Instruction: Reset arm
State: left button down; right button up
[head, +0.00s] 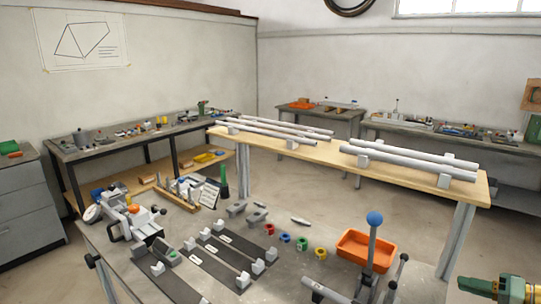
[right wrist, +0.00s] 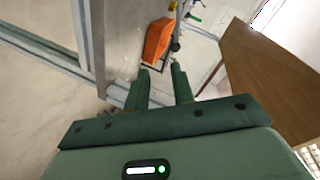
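My right gripper (right wrist: 160,72) shows in the right wrist view with its two dark green fingers apart and nothing between them. Beyond the fingertips are the grey bench and the orange bin (right wrist: 158,40), apart from the fingers. In the head view, part of my green right arm end (head: 497,289) shows at the bottom right corner, beside the bench and right of the orange bin (head: 367,249). Its fingers are hard to make out there. My left gripper is not in view.
The near grey bench (head: 325,278) carries a blue-knobbed lever (head: 375,219), dark strips with grey blocks, coloured rings (head: 285,237) and a clamp-like device (head: 124,216). A wooden-topped table (head: 330,153) behind holds long grey tubes (head: 408,162). Open floor lies left of the bench.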

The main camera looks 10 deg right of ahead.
jog(key=d+f+n+g+h, duration=0.1)
jog(key=d+f+n+h, duration=0.1)
jog(key=f+n+h, duration=0.35)
jog(key=d+f+n+h, duration=0.2)
jog(key=d+f+n, duration=0.1)
jog(key=f, duration=0.5)
jog(key=s+a+f+n+g+h, duration=0.1)
jog(key=s+a+f+g, duration=0.1)
jog(key=s+a+f, duration=0.45)
jog(key=s+a+f+n+g+h, duration=0.15)
jog(key=s+f, duration=0.25)
jog(key=f, duration=0.5)
jog(key=s+a+f+g+h, duration=0.1)
jog(key=s+a+f+g, duration=0.15)
jog(key=s+f, duration=0.4)
jog(key=s+a+f+g+y, duration=0.1)
jog(key=s+a+f, duration=0.3)
jog(key=s+a, duration=0.4)
jog(key=s+a+f+m+g+y, duration=0.1)
jog(key=s+a+f+g, duration=0.1)
jog(key=s+a, duration=0.6)
jog(key=s+a+f+m+g, duration=0.1)
jog(key=s+a+f, duration=0.4)
jog(key=a, duration=0.8)
jog(key=s+g, duration=0.1)
jog(key=s, duration=0.2)
jog(key=shift+s+f+y, duration=0.2)
jog(key=shift+f+y, duration=0.15)
jog(key=shift+y, duration=0.05)
